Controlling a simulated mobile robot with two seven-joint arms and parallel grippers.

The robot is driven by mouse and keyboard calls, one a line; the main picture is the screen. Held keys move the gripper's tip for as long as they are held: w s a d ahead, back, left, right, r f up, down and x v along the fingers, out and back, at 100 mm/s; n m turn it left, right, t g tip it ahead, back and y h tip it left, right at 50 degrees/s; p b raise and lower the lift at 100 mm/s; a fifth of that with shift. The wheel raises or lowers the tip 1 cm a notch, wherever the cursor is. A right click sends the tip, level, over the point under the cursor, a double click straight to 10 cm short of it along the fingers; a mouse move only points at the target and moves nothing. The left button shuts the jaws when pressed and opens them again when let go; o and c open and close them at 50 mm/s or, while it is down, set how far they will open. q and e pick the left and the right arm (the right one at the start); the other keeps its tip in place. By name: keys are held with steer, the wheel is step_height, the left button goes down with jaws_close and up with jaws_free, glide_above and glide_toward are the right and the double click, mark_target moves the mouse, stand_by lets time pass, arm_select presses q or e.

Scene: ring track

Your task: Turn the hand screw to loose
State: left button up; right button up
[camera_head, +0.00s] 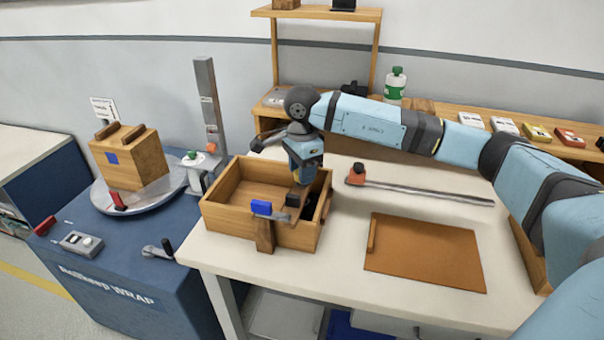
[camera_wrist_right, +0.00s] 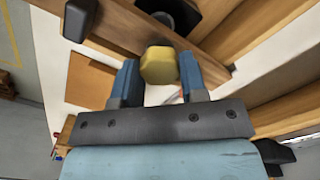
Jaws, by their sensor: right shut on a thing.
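The hand screw is a clamp with wooden jaws (camera_head: 265,236) at the front wall of the open wooden box (camera_head: 222,217). A blue handle (camera_head: 261,207) shows at its left end in the head view. In the wrist view, a wooden bar (camera_wrist_right: 120,25) runs across the top, and a yellow handle (camera_wrist_right: 159,66) stands between the two blue fingers. My right gripper (camera_head: 301,182) points down over the box's right part. It is shut on the yellow handle, which the gripper hides in the head view. My left gripper is not in view.
An orange bar clamp (camera_head: 430,188) and a brown board (camera_head: 424,252) lie on the bench right of the box. A blue wrapping machine (camera_head: 135,265) with a wooden crate (camera_head: 128,162) on its turntable stands at left. A shelf with a green bottle (camera_head: 396,86) is behind.

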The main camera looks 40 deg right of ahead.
steer(key=n+b, duration=0.1)
steer(key=n, duration=0.1)
steer(key=shift+n, duration=0.4)
steer(key=n+b, duration=0.1)
steer(key=n, duration=0.1)
steer(key=shift+n, duration=0.4)
steer(key=n+b, duration=0.1)
steer(key=n, duration=0.1)
steer(key=shift+n, duration=0.3)
steer(key=n, duration=0.2)
steer(key=shift+n+b, duration=0.4)
steer(key=n+b, duration=0.1)
steer(key=n, duration=0.4)
steer(key=shift+n, duration=0.3)
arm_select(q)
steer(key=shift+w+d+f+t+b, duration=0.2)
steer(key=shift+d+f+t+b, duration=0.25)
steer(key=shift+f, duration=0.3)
arm_select(e)
steer(key=shift+n, duration=0.7)
steer(key=o, duration=0.9)
